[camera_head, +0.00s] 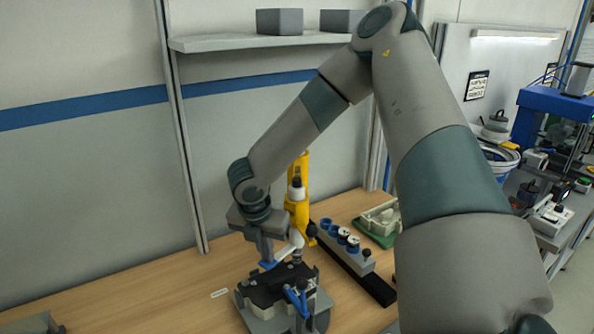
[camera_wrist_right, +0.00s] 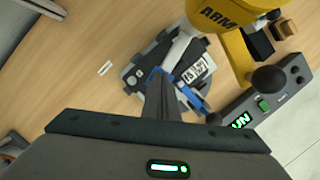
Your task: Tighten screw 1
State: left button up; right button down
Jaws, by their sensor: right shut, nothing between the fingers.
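A grey fixture (camera_head: 262,323) stands on the wooden bench, with a black part (camera_head: 275,282) on top and blue clamp levers (camera_head: 297,301) at its front. The fixture also shows in the wrist view (camera_wrist_right: 134,77). A yellow upright tool stand (camera_head: 301,178) is just behind it. In the wrist view the yellow body (camera_wrist_right: 225,15) reads "ARM". My right gripper (camera_head: 267,262) points down over the fixture. Its fingers (camera_wrist_right: 162,88) are shut and empty near a blue bar; whether they touch it I cannot tell. Screw 1 cannot be made out. My left gripper is not in view.
A holder with blue rings (camera_head: 343,240) lies right of the stand, along a black rail (camera_head: 365,280). A green tray (camera_head: 380,237) is behind it. A box with a green lit display (camera_wrist_right: 240,121) is close to my gripper. The bench left of the fixture is mostly clear.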

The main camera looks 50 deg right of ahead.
jog(key=shift+s+f, duration=0.15)
jog(key=shift+f, duration=0.3)
dwell(0.6)
jog(key=shift+r, duration=0.15)
dwell(0.6)
jog(key=shift+f, duration=0.3)
dwell(0.5)
jog(key=shift+r+p, duration=0.2)
jog(key=shift+p, duration=0.4)
dwell(0.9)
jog(key=shift+s+f, duration=0.1)
jog(key=shift+f, duration=0.2)
dwell(0.4)
jog(key=shift+a, duration=0.1)
dwell(1.1)
jog(key=shift+r+p, duration=0.2)
jog(key=shift+p, duration=0.15)
jog(key=shift+r+p, duration=0.65)
jog(key=shift+r, duration=0.05)
jog(key=d+p+v, duration=0.1)
jog(key=p+v, duration=0.6)
jog(key=shift+w+d+r, duration=0.4)
jog(key=shift+w+r, duration=0.1)
jog(key=shift+w, duration=0.05)
